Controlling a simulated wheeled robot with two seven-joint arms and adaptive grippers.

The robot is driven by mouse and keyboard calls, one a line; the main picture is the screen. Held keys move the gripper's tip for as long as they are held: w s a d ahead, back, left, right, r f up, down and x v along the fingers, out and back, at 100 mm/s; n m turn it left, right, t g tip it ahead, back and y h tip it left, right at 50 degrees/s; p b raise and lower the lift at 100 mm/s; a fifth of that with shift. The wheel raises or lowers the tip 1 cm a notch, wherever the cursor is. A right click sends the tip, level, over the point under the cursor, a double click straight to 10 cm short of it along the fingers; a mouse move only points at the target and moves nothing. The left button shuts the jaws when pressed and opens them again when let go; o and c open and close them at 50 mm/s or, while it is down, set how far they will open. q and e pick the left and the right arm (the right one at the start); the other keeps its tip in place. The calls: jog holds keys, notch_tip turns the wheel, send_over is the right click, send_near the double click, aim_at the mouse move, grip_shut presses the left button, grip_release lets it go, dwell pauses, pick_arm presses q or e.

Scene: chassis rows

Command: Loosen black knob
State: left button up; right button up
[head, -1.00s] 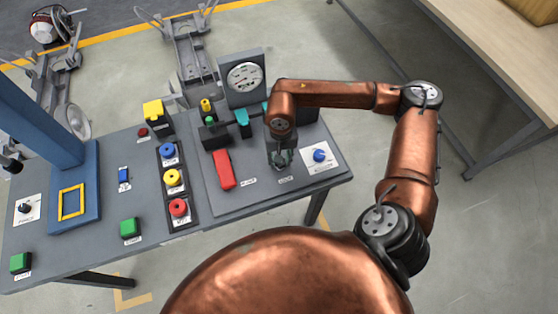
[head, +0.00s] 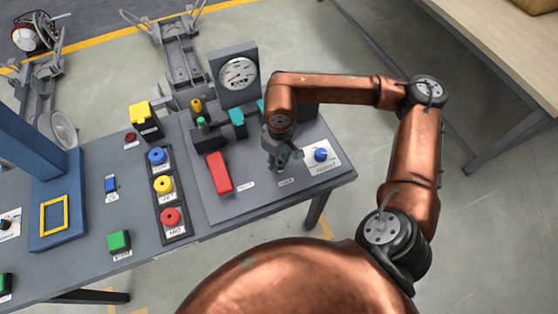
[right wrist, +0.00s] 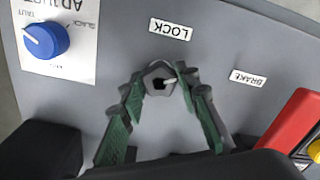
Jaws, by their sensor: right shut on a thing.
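The dark knob (right wrist: 159,83), grey-black with a black hole in its middle, stands on the grey panel by the LOCK label (right wrist: 170,29). I take it for the black knob. My right gripper (right wrist: 160,84) has its green-padded fingers closed on its sides in the right wrist view. In the head view my right gripper (head: 280,163) points down at the panel, and it hides the knob. My left gripper is not in view.
A blue ADJUST knob (head: 320,155) is right of my right gripper. A red brake lever (head: 218,173) is to its left. A pressure gauge (head: 238,74) stands behind. Coloured buttons line the left, including a blue one (head: 157,156).

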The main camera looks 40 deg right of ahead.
aim_at(280, 163)
jog(key=shift+s+f, duration=0.2)
jog(key=shift+s, duration=0.05)
jog(key=o, duration=1.2)
jog(key=shift+w+r, duration=0.1)
jog(key=shift+w, duration=0.05)
jog(key=shift+c, duration=0.2)
jog(key=shift+r, duration=0.1)
jog(key=shift+w+r, duration=0.1)
jog(key=shift+r, duration=0.45)
notch_tip(280, 163, up, 11)
jog(key=shift+f, duration=0.1)
